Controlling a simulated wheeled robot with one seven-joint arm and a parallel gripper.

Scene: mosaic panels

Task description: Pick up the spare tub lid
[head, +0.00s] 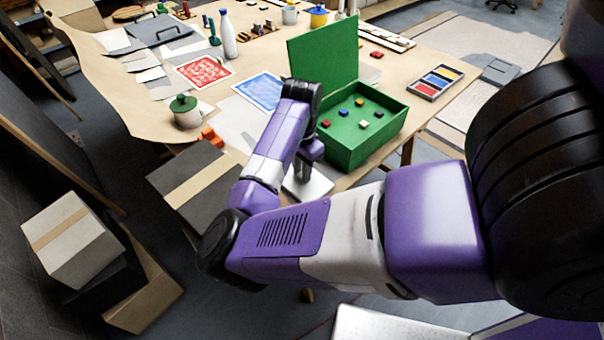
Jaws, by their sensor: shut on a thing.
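My gripper (309,160) points down at the table's front edge, just left of the green box. My forearm and wrist partly hide it, and its fingertips are hard to make out. It is shut on a pale grey, flat, squarish piece (312,189), which I take to be the spare tub lid. The piece shows just below the gripper, at the table edge. I cannot tell whether it touches the table.
An open green box (357,155) with small coloured blocks stands right of my gripper, its tall green lid upright behind. A white pot with a green lid (184,108) and an orange piece (210,137) are to the left. Cartons (73,240) stand on the floor.

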